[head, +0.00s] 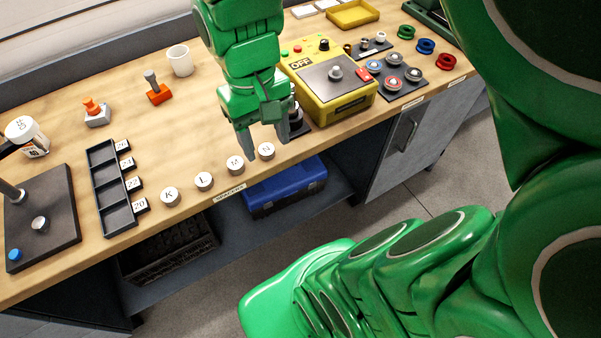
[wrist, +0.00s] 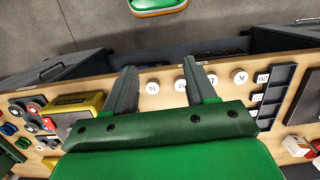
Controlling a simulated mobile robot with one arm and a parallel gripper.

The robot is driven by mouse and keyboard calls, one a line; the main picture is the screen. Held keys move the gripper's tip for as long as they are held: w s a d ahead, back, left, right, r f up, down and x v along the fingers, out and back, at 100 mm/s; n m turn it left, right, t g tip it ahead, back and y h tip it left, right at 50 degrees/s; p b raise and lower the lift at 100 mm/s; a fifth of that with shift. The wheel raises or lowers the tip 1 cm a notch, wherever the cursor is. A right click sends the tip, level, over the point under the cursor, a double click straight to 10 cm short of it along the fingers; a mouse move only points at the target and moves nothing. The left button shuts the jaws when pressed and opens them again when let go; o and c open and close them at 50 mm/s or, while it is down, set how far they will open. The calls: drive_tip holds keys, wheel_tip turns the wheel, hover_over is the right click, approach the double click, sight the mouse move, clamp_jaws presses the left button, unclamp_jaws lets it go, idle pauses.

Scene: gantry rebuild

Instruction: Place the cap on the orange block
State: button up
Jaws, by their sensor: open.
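An orange block (head: 159,96) with a grey upright piece on it stands toward the back of the bench in the head view. Left of it, a pale grey block (head: 97,119) carries an orange knobbed piece (head: 92,106). I cannot tell for sure which piece is the cap. My gripper (head: 264,142) is open and empty, pointing down near the front edge, right of both blocks. It also shows in the wrist view (wrist: 160,68), its fingers apart. The white disc N (head: 266,151) is close to the fingertips, and its contact with them cannot be told. The orange block is not visible in the wrist view.
Discs K (head: 169,196), L (head: 204,181) and M (head: 235,166) line the front edge. A black slotted tray (head: 102,190) is left of them. A yellow box (head: 331,95) stands right of my gripper, and a white cup (head: 180,60) stands behind. Bench between the orange block and discs is clear.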

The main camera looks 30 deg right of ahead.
drive_tip(key=s+d+f, duration=0.1)
drive_tip(key=s+f, duration=0.1)
drive_tip(key=s, duration=0.6)
drive_tip(key=shift+f, duration=0.35)
idle(0.6)
